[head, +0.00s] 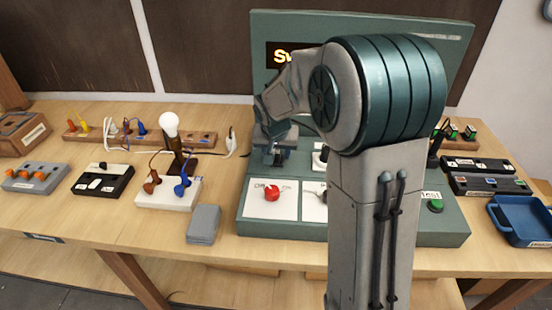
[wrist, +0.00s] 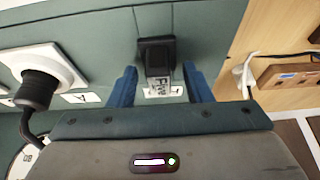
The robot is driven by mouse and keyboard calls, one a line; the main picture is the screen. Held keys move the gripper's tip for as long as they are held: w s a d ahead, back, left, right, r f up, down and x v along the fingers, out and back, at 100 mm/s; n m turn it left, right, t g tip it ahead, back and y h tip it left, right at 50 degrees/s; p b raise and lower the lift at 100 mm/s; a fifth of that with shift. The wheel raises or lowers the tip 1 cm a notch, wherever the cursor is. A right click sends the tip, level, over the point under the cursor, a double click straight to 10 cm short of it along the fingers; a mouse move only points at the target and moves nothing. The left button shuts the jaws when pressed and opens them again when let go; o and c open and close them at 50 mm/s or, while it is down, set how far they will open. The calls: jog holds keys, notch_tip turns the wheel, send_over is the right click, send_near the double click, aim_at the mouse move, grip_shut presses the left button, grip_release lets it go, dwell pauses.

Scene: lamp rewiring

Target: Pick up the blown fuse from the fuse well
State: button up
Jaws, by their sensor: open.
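My gripper (wrist: 159,68) is open in the wrist view, its two blue fingers spread on either side of a small black block (wrist: 156,44) on the green panel. This block looks like the fuse well. A lettered label lies just below it, between the fingers. I cannot make out the blown fuse itself, and nothing is visibly gripped. In the head view my gripper (head: 274,155) is at the panel's left part, above the red knob (head: 271,193). My arm and gripper hide the well there.
The green panel (head: 455,215) has a green button (head: 435,206) at right. Left of it stand a lamp with a white bulb (head: 169,124) and a grey box (head: 203,224). A blue tray (head: 505,229) is at far right. In the wrist view, a black plug (wrist: 38,88) protrudes at left.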

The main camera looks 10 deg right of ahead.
grip_shut()
jog(key=shift+r, duration=0.1)
